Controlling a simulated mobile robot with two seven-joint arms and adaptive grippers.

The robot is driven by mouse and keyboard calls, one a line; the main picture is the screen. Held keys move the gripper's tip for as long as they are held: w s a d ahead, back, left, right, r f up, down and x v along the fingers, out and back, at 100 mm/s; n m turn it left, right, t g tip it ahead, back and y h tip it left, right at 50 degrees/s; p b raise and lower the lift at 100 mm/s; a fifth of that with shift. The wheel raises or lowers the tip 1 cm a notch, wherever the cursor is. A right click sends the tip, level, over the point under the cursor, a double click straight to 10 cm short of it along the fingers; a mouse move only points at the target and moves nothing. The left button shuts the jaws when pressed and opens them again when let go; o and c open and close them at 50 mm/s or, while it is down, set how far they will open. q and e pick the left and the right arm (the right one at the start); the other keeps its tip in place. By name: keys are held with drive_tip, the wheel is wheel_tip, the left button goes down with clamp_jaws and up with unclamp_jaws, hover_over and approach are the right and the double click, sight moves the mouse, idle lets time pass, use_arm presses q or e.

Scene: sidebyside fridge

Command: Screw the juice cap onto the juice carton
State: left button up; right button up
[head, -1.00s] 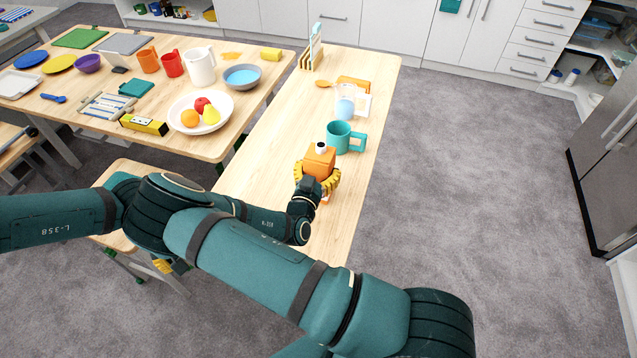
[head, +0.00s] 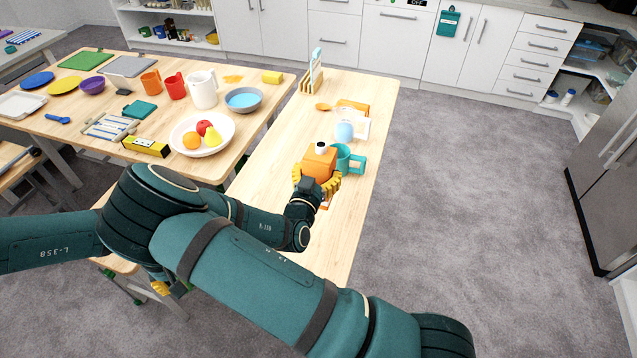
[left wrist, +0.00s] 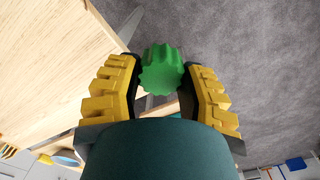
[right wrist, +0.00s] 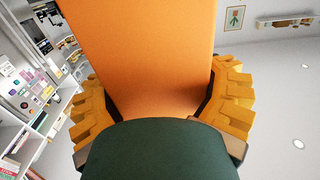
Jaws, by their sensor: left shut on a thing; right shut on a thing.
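The orange juice carton (head: 319,164) is upright with its white spout on top, at the near half of the narrow table. My right gripper (head: 317,186) is shut on its sides; the orange face also fills the right wrist view (right wrist: 145,60). I cannot tell whether its base touches the table. My left gripper (left wrist: 162,85) is shut on the green ribbed juice cap (left wrist: 162,70), away from the carton. In the head view the left gripper shows only as a yellow bit low at the left, mostly behind my arm; the cap is hidden there.
A teal mug (head: 343,158) stands right behind the carton. A fruit plate (head: 226,143) is on the left table. Floor is free at right.

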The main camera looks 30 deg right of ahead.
use_arm(q)
drive_tip(key=shift+r, duration=0.1)
use_arm(e)
drive_tip(key=shift+r, duration=0.95)
drive_tip(key=o, duration=0.6)
drive_tip(key=c, duration=0.6)
